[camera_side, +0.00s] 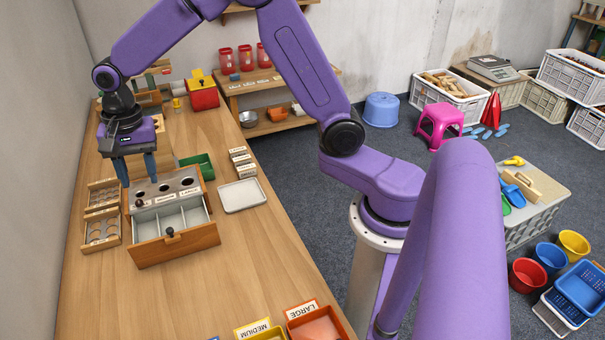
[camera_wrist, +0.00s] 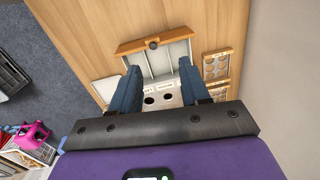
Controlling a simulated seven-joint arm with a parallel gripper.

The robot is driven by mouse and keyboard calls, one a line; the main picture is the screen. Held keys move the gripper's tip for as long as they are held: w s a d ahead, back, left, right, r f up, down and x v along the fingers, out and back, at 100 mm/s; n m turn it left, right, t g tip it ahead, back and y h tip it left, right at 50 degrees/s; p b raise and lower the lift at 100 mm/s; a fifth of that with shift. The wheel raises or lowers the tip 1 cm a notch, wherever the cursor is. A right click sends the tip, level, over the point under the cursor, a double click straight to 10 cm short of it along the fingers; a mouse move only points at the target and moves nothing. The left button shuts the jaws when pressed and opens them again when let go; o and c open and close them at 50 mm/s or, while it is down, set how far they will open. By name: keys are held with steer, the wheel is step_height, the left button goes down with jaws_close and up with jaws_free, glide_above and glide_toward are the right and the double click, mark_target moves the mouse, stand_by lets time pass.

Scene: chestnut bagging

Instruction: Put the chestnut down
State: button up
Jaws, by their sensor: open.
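My gripper (camera_side: 137,178) is open, its two blue fingers pointing down above the left part of a wooden sorting box. The box's grey top plate (camera_side: 175,193) has dark round holes and small labels. Its divided drawer (camera_side: 176,240) is pulled out at the front. In the wrist view my gripper (camera_wrist: 160,68) has visible space between its fingers, with the drawer (camera_wrist: 155,45) and two dark holes beyond.
Wooden racks with round recesses (camera_side: 103,228) stand left of the box. A red box (camera_side: 203,97) stands behind. The table in front of the drawer is clear; labelled bins (camera_side: 315,323) sit at the near edge.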

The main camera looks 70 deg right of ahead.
steer(key=s+d+r+n, duration=0.1)
steer(key=s+d+n, duration=0.3)
steer(key=s+n, duration=0.7)
steer(key=s+d+n, duration=0.4)
steer(key=s+n, duration=0.7)
steer(key=s, duration=0.9)
steer(key=shift+s+d+r, duration=0.2)
steer(key=shift+r, duration=0.2)
